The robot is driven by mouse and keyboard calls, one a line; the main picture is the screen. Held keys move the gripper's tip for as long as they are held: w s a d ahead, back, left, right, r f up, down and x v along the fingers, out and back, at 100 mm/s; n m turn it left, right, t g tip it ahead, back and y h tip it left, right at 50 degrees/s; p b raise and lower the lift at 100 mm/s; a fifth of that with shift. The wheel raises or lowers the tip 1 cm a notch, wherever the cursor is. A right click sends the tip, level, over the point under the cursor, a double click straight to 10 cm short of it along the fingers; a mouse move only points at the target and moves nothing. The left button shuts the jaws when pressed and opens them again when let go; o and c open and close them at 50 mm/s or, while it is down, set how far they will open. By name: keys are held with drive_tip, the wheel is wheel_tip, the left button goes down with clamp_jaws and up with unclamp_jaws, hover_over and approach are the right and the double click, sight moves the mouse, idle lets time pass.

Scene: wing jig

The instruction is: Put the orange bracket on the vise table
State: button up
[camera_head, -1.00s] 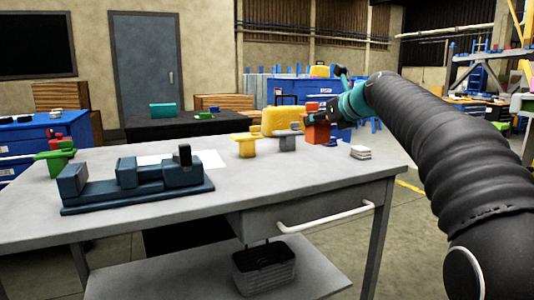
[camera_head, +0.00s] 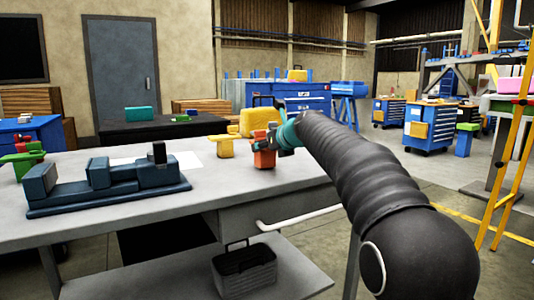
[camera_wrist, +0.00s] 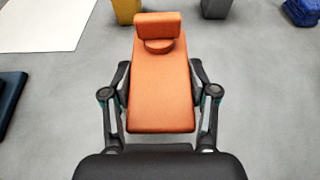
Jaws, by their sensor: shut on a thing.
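The orange bracket (camera_wrist: 160,85) is held between the two fingers of my gripper (camera_wrist: 161,72) in the wrist view. The fingers press on its sides, and its raised end block points away from my wrist. In the head view the bracket (camera_head: 264,157) is over the right part of the grey vise table (camera_head: 215,190), with my gripper (camera_head: 276,140) at it. I cannot tell whether its underside touches the top. The blue vise (camera_head: 110,185) lies on the left part of the same table.
A yellow bracket (camera_head: 226,146) stands just left of the orange one, with a yellow block (camera_head: 253,122) behind. A white sheet (camera_wrist: 45,22) lies on the tabletop. A grey piece (camera_wrist: 215,8) and a blue piece (camera_wrist: 302,12) are at the far side. Bare tabletop surrounds the bracket.

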drive_tip(key=shift+f, duration=0.2)
drive_tip(key=o, duration=1.5)
drive_tip(key=shift+f, duration=0.1)
drive_tip(key=v, duration=1.2)
drive_tip(key=shift+d, duration=0.1)
